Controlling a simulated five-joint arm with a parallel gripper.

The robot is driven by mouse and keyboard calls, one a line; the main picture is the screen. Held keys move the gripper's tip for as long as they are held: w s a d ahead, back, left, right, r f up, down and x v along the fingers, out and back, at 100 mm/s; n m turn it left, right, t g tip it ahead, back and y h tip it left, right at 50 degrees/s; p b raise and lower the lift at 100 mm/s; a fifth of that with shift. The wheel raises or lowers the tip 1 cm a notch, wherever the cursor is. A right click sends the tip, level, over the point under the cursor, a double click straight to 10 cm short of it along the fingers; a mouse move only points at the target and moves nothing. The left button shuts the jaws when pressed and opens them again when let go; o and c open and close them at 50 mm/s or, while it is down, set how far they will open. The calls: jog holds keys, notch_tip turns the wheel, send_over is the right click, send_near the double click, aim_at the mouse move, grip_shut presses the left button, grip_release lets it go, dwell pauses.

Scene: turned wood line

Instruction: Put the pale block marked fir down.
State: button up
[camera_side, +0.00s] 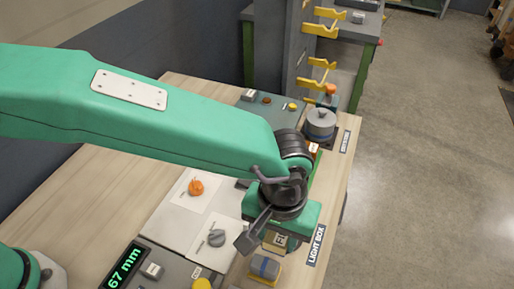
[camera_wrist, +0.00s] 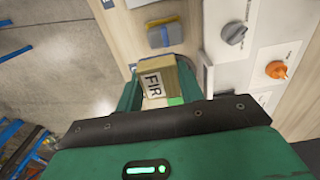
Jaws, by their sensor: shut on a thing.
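The pale block marked FIR (camera_wrist: 156,84) shows in the wrist view, between the fingers of my green gripper (camera_wrist: 158,92). My gripper is shut on it. The label faces the camera. In the side view my gripper (camera_side: 277,240) is over the front right part of the wooden table, and the block (camera_side: 279,240) shows partly beneath it. The arm and wrist hide part of the table there. I cannot tell whether the block touches anything below.
A grey block with a yellow band (camera_side: 264,267) lies close by, near the LIGHT BOX label (camera_side: 315,245). White panels with an orange knob (camera_side: 196,187) and a grey knob (camera_side: 217,238) are to the left. A grey round pot (camera_side: 320,124) stands farther back.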

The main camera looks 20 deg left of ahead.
jog(key=w+f, duration=0.1)
jog(key=w, duration=0.1)
jog(key=w+a+f, duration=0.1)
jog(key=w+f, duration=0.1)
jog(key=w, duration=0.1)
jog(key=w+f, duration=0.1)
jog(key=w, duration=0.2)
jog(key=shift+a+f, duration=0.2)
jog(key=shift+f, duration=0.2)
jog(key=shift+f, duration=0.1)
jog(key=shift+f, duration=1.9)
jog(key=shift+f, duration=0.15)
jog(key=o, duration=0.9)
jog(key=shift+o, duration=0.2)
notch_tip(320, 180, up, 12)
jog(key=shift+r, duration=0.2)
